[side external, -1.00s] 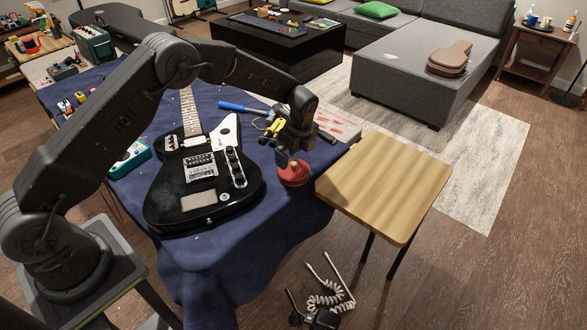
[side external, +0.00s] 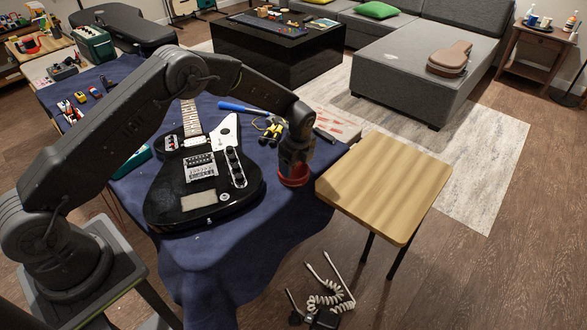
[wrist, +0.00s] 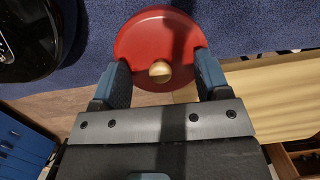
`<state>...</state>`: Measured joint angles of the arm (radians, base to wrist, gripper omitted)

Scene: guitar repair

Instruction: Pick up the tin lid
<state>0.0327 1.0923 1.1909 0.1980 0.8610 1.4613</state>
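The tin lid is red and round with a gold knob, and it sits near the right edge of the cloth-covered table in the side view (side external: 294,178). In the wrist view the red lid (wrist: 157,35) lies under my fingers, with the knob (wrist: 159,71) between them. My gripper (side external: 294,163) is low over the lid and hides part of it. In the wrist view my gripper (wrist: 164,62) is open, with a gap between each finger and the knob. Whether the fingertips touch the lid's top I cannot tell.
A black electric guitar (side external: 165,205) lies left of the lid on the blue cloth (side external: 215,260). Yellow-handled pliers (side external: 270,130) and a blue-handled tool (side external: 240,107) lie behind. A wooden stool (side external: 385,185) stands close on the right, its top clear.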

